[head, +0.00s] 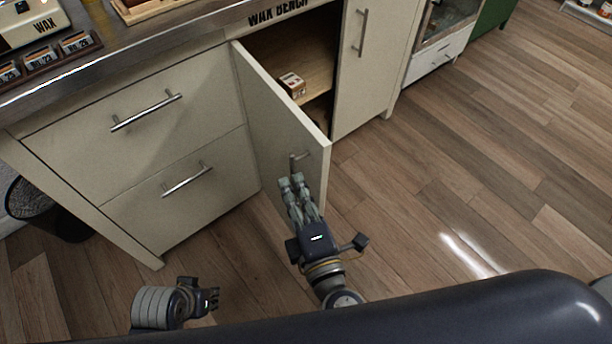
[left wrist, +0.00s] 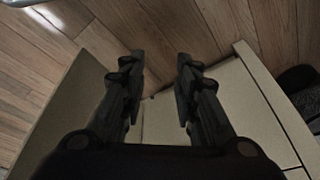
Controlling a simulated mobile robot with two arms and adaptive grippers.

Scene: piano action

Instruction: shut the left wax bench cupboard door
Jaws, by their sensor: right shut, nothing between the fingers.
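The left wax bench cupboard door (head: 272,115) stands wide open, swung out from the cabinet, its outer face towards me. Its bar handle (head: 300,158) is near the free edge. My right gripper (head: 291,181) is shut and empty, its fingertips just below the handle in front of the door's outer face; I cannot tell whether they touch it. My left gripper (head: 213,299) is low at the left, over the floor and apart from the door. In the left wrist view its fingers (left wrist: 161,75) are spread with nothing between them.
Inside the open cupboard a small box (head: 292,84) sits on a shelf. The right cupboard door (head: 375,70) is shut. Drawers (head: 140,120) are at the left, and a dark bin (head: 60,215) stands beside the bench. The wooden floor (head: 470,160) to the right is clear.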

